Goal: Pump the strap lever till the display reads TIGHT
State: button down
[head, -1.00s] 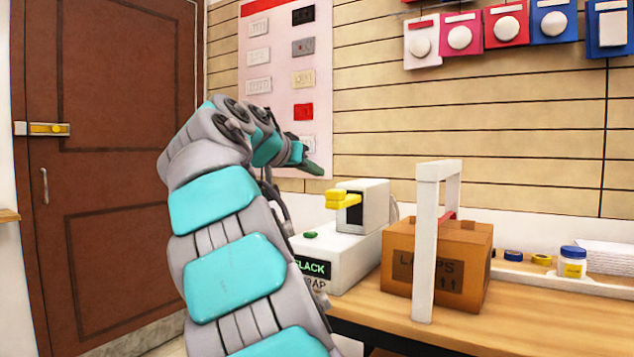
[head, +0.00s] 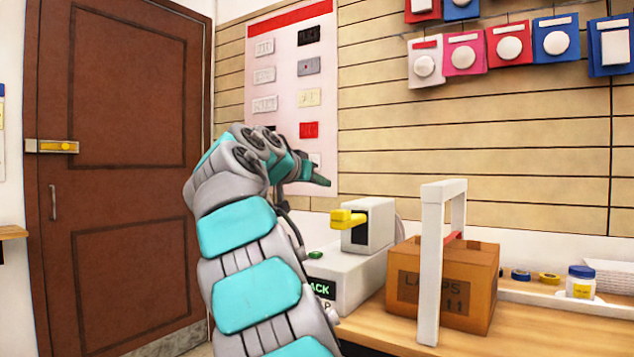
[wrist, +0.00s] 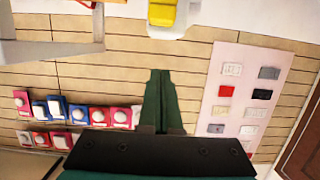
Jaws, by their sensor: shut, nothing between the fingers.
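The strap machine (head: 345,275) is a white box on the bench with a grey-white housing (head: 375,222) on top. Its yellow lever (head: 347,217) sticks out to the left of the housing. The display (head: 322,288) is partly hidden by my arm; the letters "ACK" show in green. A green button (head: 315,254) is on the box top. My gripper (head: 327,182) is shut and empty, above and slightly left of the lever, apart from it. In the wrist view my gripper (wrist: 160,75) points toward the yellow lever (wrist: 162,14), with a gap between them.
A cardboard box (head: 460,285) stands under a white frame (head: 430,265) with a red strap, right of the machine. A blue-lidded jar (head: 581,283) and small rolls are farther right. Packets hang on the slatted wall. A brown door (head: 115,170) is at left.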

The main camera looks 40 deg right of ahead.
jog(key=p, duration=0.1)
send_over(336, 218)
jog(key=f, duration=0.1)
jog(key=shift+a+f, duration=0.2)
jog(key=shift+f, duration=0.95)
jog(key=shift+a+f, duration=0.15)
jog(key=shift+f, duration=0.95)
jog(key=shift+f+b, duration=0.1)
jog(key=shift+b, duration=0.3)
notch_tip(336, 218, down, 3)
jog(key=h+b, duration=0.1)
jog(key=b, duration=0.4)
jog(key=shift+s+a+f+b, duration=0.1)
jog(key=shift+s+f+b, duration=0.1)
jog(key=shift+b, duration=0.2)
jog(key=shift+t, duration=0.3)
notch_tip(336, 218, down, 8)
jog(key=b, duration=0.9)
jog(key=shift+w+r, duration=0.15)
jog(key=shift+r, duration=0.05)
jog(key=shift+d+f, duration=0.2)
jog(key=shift+f, duration=0.3)
jog(key=r+v, duration=0.2)
jog(key=v, duration=1)
jog(key=shift+r+h+p, duration=0.3)
jog(key=shift+r, duration=0.1)
